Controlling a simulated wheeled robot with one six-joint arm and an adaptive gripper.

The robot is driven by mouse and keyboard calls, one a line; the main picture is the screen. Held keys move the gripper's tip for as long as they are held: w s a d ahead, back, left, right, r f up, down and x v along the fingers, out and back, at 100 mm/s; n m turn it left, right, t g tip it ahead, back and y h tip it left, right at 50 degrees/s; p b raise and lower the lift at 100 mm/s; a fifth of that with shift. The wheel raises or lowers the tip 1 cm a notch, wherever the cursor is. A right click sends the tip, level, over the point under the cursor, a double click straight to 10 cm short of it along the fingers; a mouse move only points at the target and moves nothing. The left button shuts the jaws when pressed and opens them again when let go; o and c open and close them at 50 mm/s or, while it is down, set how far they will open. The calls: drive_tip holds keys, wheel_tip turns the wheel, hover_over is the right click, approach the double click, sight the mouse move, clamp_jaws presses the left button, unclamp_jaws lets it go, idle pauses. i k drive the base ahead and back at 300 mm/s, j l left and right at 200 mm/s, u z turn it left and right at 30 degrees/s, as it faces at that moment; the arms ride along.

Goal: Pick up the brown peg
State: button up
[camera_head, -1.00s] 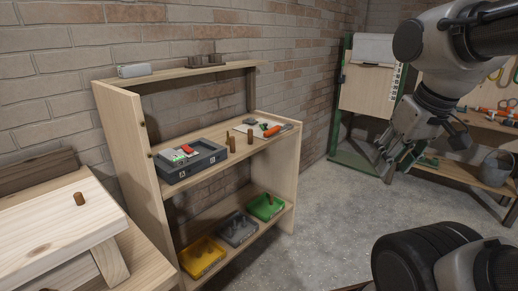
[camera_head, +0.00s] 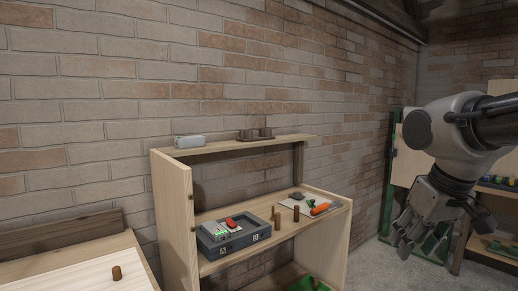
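A brown peg (camera_head: 117,272) stands upright on the pale wooden board (camera_head: 70,282) at the lower left. Two more brownish pegs stand close together on the middle shelf of the wooden rack: one (camera_head: 277,222) in front and a lighter one (camera_head: 272,212) just behind. My gripper (camera_head: 404,236) hangs at the right, pointing down, well apart from all the pegs. Its fingers look spread with nothing between them.
The wooden rack (camera_head: 175,215) stands against the brick wall. Its middle shelf holds a grey tray (camera_head: 240,240) and a white sheet with an orange-handled tool (camera_head: 320,209). A green frame (camera_head: 390,190) stands behind my gripper.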

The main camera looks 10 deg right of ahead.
sight(277, 216)
drive_tip(key=i+l+u, duration=0.4)
drive_tip(key=i+l, duration=0.55)
drive_tip(key=i, duration=0.15)
